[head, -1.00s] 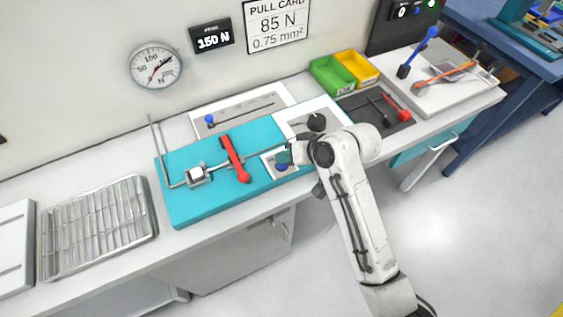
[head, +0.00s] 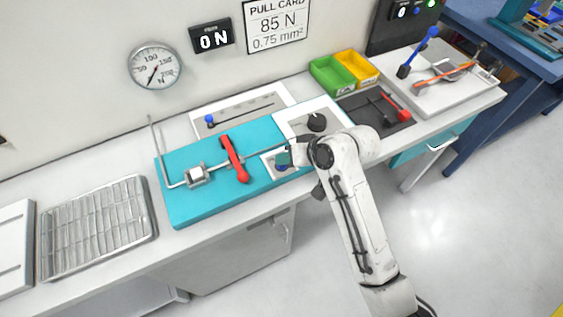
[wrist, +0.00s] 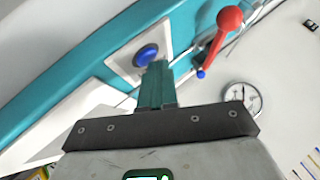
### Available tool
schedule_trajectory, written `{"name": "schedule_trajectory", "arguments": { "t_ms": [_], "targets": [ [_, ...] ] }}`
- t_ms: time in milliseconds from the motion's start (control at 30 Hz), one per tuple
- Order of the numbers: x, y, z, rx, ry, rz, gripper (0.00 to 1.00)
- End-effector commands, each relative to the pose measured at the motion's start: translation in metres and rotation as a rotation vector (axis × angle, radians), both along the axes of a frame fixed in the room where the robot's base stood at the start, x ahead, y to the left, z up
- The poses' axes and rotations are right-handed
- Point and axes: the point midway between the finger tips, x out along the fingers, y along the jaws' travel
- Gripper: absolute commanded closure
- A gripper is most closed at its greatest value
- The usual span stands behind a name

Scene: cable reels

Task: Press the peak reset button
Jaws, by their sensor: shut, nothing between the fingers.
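The blue round button (wrist: 146,54) sits on a white square plate on the teal base, beside the red lever. In the head view the blue button (head: 281,168) is partly hidden behind my gripper (head: 284,158). In the wrist view my gripper (wrist: 158,68) is shut and empty, its teal fingertips overlapping the button's lower right edge. I cannot tell whether they touch it. The peak display (head: 211,38) on the wall reads 0 N. The dial gauge (head: 156,68) has its needle pointing down and left.
Green and yellow bins (head: 333,75) stand at the back. A wire rack (head: 98,225) lies on the left. The bench front edge runs below my gripper.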

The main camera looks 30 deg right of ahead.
Motion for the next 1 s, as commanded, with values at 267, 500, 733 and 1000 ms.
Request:
{"name": "schedule_trajectory", "arguments": {
  "t_ms": [267,500,733,1000],
  "targets": [
    [-0.001,0.000,0.012,0.001,0.003,0.001,1.00],
    [-0.001,0.000,0.016,0.001,0.002,0.000,1.00],
    [-0.001,0.000,0.016,0.001,0.002,0.000,1.00],
    [-0.001,0.000,0.034,0.000,0.001,0.001,1.00]
  ]
}}
